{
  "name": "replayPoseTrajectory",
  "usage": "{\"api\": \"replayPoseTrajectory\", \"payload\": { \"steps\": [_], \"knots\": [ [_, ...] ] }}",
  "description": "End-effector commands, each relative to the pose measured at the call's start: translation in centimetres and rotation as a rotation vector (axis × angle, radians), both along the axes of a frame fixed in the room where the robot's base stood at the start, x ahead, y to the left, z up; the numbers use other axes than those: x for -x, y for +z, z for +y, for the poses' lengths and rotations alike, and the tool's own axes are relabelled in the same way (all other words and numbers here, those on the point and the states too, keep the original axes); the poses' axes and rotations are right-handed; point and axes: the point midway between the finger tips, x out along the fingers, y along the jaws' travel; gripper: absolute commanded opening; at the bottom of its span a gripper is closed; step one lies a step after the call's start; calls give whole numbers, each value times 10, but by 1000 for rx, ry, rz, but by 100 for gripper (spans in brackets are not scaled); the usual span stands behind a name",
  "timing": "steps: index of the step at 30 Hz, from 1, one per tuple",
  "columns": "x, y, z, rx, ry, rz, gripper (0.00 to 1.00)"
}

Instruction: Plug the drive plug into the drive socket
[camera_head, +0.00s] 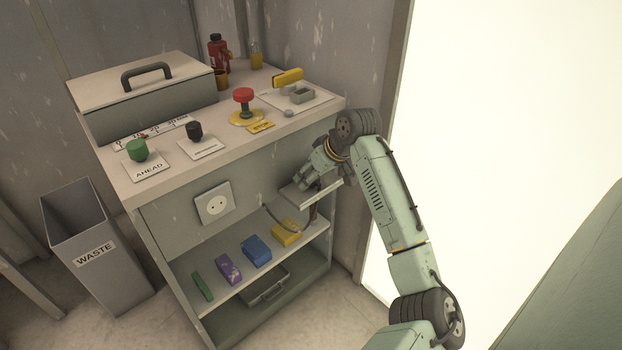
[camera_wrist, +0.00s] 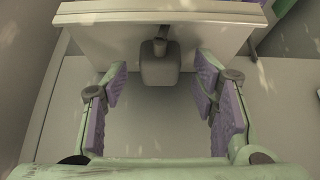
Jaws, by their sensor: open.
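The drive socket (camera_head: 213,203) is a pale square plate with two dark holes on the cabinet's front. My gripper (camera_head: 306,182) is at the small ledge (camera_head: 317,193) right of the socket. In the wrist view my gripper (camera_wrist: 162,78) is open, with purple pads on both sides. A grey block (camera_wrist: 160,68), which looks like the drive plug, lies between the fingers, with clear gaps to the pads. A short neck or cable leaves its far end. In the head view the plug is hidden by my gripper; a dark cable (camera_head: 283,226) hangs below the ledge.
The cabinet top holds a green knob (camera_head: 137,149), a black knob (camera_head: 194,131) and a red stop button (camera_head: 244,97). Coloured blocks, including a blue one (camera_head: 256,251), lie on the shelf below. A waste bin (camera_head: 91,245) stands left. The front between socket and ledge looks clear.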

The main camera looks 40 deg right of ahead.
Motion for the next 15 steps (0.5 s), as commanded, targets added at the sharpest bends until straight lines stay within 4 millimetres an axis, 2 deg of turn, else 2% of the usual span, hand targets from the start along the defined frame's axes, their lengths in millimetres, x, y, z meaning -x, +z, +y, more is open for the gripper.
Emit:
{"api": "replayPoseTrajectory", "payload": {
  "steps": [10, 15],
  "knots": [
    [-1, -1, 0, 0, 0, -1, 53],
    [0, -1, 0, 0, 0, -1, 41]
  ]
}}
